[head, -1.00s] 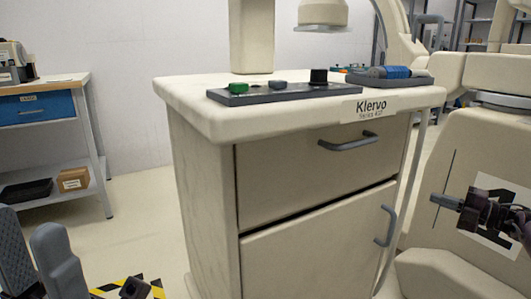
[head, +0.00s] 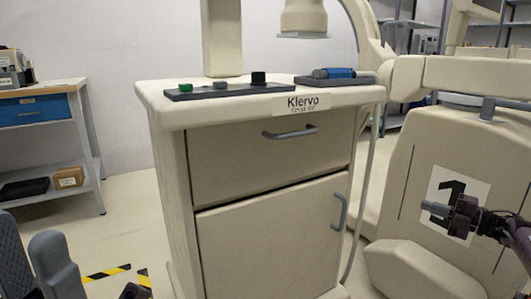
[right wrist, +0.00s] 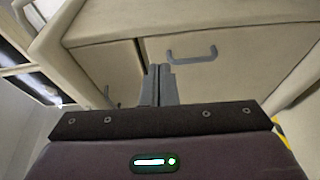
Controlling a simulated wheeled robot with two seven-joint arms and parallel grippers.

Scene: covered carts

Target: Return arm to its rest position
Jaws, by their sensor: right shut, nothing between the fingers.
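In the right wrist view the shut fingertips (right wrist: 159,72) show against a cream cabinet front with a grey handle. They look apart from it. My left gripper does not show clearly; only a small dark part shows at the bottom edge of the head view.
A cream cart (head: 262,180) marked Klervo stands in the middle, its drawer and door shut. A dark control strip (head: 225,91) and a tray (head: 335,80) lie on top. A workbench (head: 45,88) stands at the left. Floor shows between bench and cart.

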